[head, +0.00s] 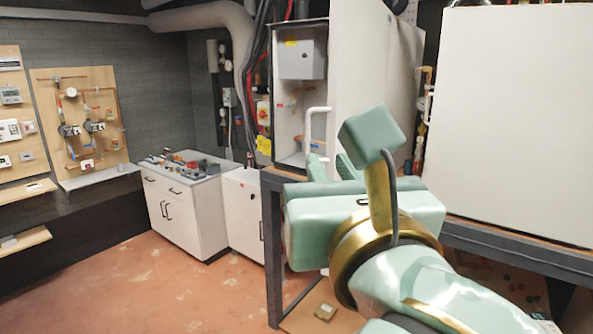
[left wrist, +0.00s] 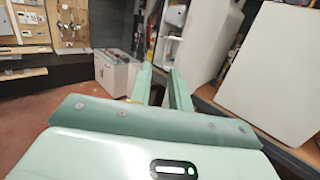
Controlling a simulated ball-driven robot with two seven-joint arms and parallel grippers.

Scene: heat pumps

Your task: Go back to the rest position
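My left gripper (head: 333,164) is in front of the open heat pump cabinet in the head view, its pale green fingers pointing away from me. In the left wrist view the two fingers (left wrist: 160,74) stand apart with nothing held between them. A white handle (head: 318,110) shows just beyond the fingertips in the head view; I cannot tell how far away it is. It looks clear of the fingers in the left wrist view (left wrist: 168,40). My right gripper is in neither view.
The open cabinet (head: 287,135) and its white door (head: 372,60) stand behind the gripper. A large white panel (head: 515,120) is at right above a dark frame (head: 520,255). A white drawer unit (head: 185,215) stands at left. The reddish floor (head: 130,285) is clear at lower left.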

